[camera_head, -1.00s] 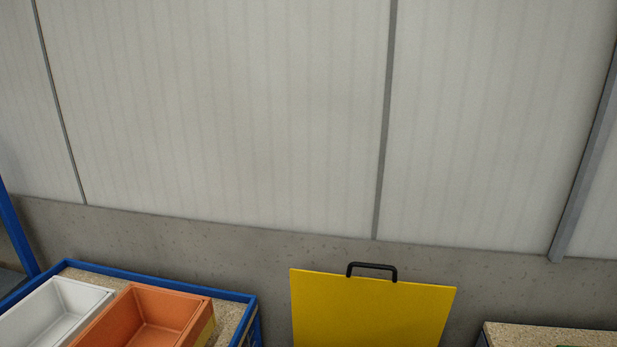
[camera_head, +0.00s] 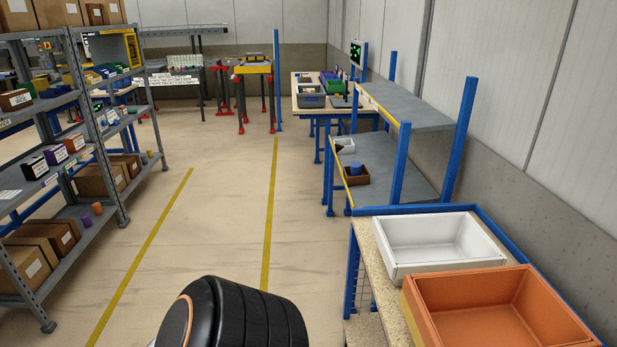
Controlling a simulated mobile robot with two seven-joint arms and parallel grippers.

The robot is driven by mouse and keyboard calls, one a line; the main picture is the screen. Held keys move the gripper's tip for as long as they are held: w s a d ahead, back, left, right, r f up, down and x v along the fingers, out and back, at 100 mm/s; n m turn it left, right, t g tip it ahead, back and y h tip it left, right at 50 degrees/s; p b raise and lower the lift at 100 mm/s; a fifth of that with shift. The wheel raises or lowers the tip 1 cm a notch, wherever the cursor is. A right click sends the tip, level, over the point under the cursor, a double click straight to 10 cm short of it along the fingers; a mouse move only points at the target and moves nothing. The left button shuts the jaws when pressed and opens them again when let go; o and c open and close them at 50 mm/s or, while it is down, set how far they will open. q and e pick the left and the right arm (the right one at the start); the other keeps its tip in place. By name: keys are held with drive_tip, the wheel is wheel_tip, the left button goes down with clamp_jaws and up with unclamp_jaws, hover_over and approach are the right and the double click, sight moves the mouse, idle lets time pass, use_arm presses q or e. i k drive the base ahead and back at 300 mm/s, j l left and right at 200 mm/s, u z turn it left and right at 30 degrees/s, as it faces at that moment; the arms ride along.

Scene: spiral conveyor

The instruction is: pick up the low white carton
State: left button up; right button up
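I cannot single out a low white carton for certain. A small white item (camera_head: 345,145) lies on the lower shelf of the blue rack, too small to identify. A white open bin (camera_head: 436,262) stands on the bench at the right, and it looks empty. Neither of my grippers is in view. A black rounded part, probably of my own arm, shows at the bottom.
An orange bin (camera_head: 505,308) stands beside the white bin. The blue rack (camera_head: 405,105) stands behind the bench. A grey shelf unit (camera_head: 75,140) with boxes lines the left. Floor with yellow lines (camera_head: 268,215) is clear between them.

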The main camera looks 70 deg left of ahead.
sight(342, 145)
drive_tip(key=u, duration=1.6)
drive_tip(key=i+j+u, duration=0.15)
drive_tip(key=j, duration=0.25)
drive_tip(key=i+j+u, duration=0.1)
drive_tip(key=j, duration=0.25)
drive_tip(key=i+j+u, duration=0.35)
drive_tip(key=i+j, duration=0.25)
drive_tip(key=i+j+u, duration=0.15)
drive_tip(key=i+j, duration=0.2)
drive_tip(key=i, duration=0.25)
drive_tip(key=i+u, duration=0.2)
drive_tip(key=i, duration=1.2)
drive_tip(key=i+z, duration=0.2)
drive_tip(key=i, duration=0.5)
drive_tip(key=i+j+z, duration=0.15)
drive_tip(key=i, duration=0.5)
